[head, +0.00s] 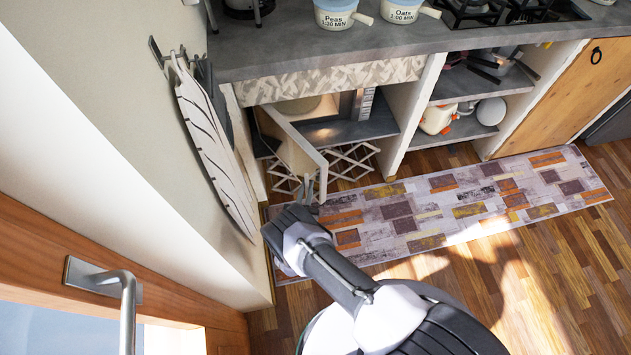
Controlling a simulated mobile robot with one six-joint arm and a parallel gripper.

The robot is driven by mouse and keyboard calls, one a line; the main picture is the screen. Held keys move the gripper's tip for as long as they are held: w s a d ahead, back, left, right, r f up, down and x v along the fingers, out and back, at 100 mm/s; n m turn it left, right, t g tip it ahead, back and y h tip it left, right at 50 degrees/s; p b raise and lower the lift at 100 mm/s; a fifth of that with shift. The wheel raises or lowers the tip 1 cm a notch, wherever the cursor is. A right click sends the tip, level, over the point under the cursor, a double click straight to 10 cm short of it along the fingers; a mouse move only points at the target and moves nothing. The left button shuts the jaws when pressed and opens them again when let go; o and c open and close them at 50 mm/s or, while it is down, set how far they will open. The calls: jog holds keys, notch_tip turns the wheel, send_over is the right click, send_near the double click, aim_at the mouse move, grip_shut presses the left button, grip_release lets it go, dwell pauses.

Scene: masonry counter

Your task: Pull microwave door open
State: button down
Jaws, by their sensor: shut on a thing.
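The microwave (362,103) sits in the left compartment under the counter, with its control panel at the right of its front. Its door (291,146) is swung well outward on its left side, and part of the lit interior (312,107) shows behind it. My gripper (307,190) is at the door's outer edge, by the light handle (323,182), and is shut on it. The fingertips are small in this view, and my wrist partly hides the area below the handle.
A folding lattice rack (352,160) stands below the microwave shelf. A patterned rug (450,208) lies along the counter. A door handle (105,280) juts out at lower left. Floor at right is clear.

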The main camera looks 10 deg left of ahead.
jog(key=shift+s+a+r, duration=0.1)
jog(key=shift+s+a, duration=0.4)
jog(key=shift+a, duration=0.25)
jog(key=shift+s+a, duration=0.45)
jog(key=shift+a, duration=0.3)
jog(key=shift+s+a+r, duration=0.1)
jog(key=shift+s+a, duration=0.4)
jog(key=shift+a, duration=0.25)
jog(key=c, duration=1.7)
grip_release()
jog(key=shift+f, duration=0.1)
jog(key=shift+s, duration=0.1)
jog(key=s, duration=0.5)
jog(key=s+p, duration=0.1)
jog(key=s, duration=0.5)
jog(key=s+a+p, duration=0.1)
jog(key=s, duration=0.5)
jog(key=shift+s, duration=0.1)
